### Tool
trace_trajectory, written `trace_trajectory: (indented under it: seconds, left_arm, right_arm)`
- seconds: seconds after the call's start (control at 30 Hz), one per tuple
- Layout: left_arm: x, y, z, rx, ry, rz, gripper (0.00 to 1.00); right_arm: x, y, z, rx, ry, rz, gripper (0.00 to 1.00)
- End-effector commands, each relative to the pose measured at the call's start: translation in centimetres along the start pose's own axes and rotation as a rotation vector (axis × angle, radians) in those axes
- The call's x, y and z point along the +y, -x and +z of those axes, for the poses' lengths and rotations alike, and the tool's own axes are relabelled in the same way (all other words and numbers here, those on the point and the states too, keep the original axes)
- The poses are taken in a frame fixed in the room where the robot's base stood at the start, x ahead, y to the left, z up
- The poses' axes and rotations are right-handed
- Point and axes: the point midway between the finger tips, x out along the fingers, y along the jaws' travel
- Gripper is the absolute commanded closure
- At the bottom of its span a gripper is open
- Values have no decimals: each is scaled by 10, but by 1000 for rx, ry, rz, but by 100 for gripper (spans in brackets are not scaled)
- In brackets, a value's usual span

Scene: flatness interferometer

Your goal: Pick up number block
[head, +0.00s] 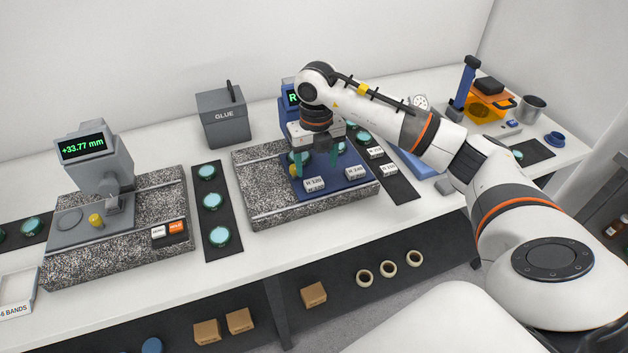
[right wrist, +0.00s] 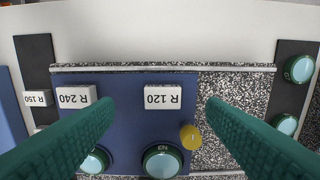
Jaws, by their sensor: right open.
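White number blocks stand on the blue plate (head: 338,192) of the middle granite instrument. The R 120 block (head: 314,184) is near the plate's front edge, and the R 240 block (head: 356,174) is to its right. My right gripper (head: 315,168) is over the plate, its green fingers pointing down, open and empty. In the right wrist view, the R 120 block (right wrist: 168,98) appears between the two spread fingertips (right wrist: 160,104), with no visible contact. The R 240 block (right wrist: 76,97) is left of the left finger and partly covered by it. My left gripper is not in view.
More white blocks (head: 376,152) lie on a dark strip right of the plate. Round green-blue discs sit on the plate, one labelled (right wrist: 162,161). A yellow knob (right wrist: 190,136) is close to the right finger. A grey GLUE box (head: 222,117) stands behind.

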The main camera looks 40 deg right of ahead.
Motion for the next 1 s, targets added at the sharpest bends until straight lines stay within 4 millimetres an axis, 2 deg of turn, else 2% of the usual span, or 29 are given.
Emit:
trace_trajectory:
  seconds: [0.17, 0.33, 0.5, 0.77, 1.0]
  left_arm:
    - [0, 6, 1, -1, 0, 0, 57]
    - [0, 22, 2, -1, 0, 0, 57]
    - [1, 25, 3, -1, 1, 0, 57]
    - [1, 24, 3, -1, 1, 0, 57]
    - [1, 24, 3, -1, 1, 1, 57]
  right_arm:
    - [-1, -11, 0, -1, 1, -1, 35]
    - [-3, -35, -1, -5, 2, -2, 35]
    - [-3, -56, -2, -1, 1, -2, 35]
    - [-2, -60, -2, 1, 2, -2, 35]
    - [-3, -59, -2, 1, 2, -2, 74]
